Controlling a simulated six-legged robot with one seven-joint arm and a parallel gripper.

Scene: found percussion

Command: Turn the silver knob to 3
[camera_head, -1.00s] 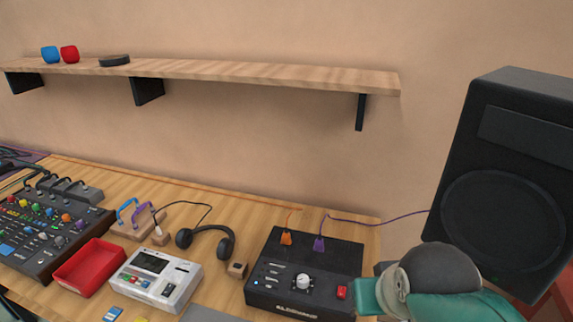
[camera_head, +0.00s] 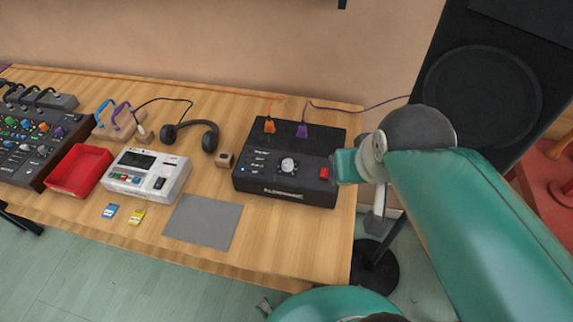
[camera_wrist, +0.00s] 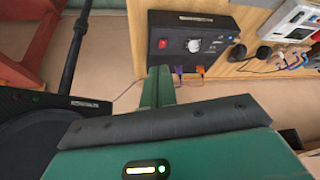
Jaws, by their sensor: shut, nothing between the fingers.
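The silver knob (camera_head: 287,165) is on the top of a black box (camera_head: 258,193) near the right end of the bench. Its pointer and any numbers around it are too small to read. The knob (camera_wrist: 194,45) also shows in the wrist view, where the box is upside down. My gripper (camera_wrist: 159,70) is shut and empty in the wrist view. Its fingers overlap the picture of the box's edge beside the cable plugs, apart from the knob. In the head view my arm stands at the box's right side, and the fingertips cannot be made out clearly.
A wooden block (camera_head: 225,160), headphones (camera_head: 207,135) and a grey mat (camera_head: 203,222) lie to the left. A large speaker (camera_head: 480,95) stands at right.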

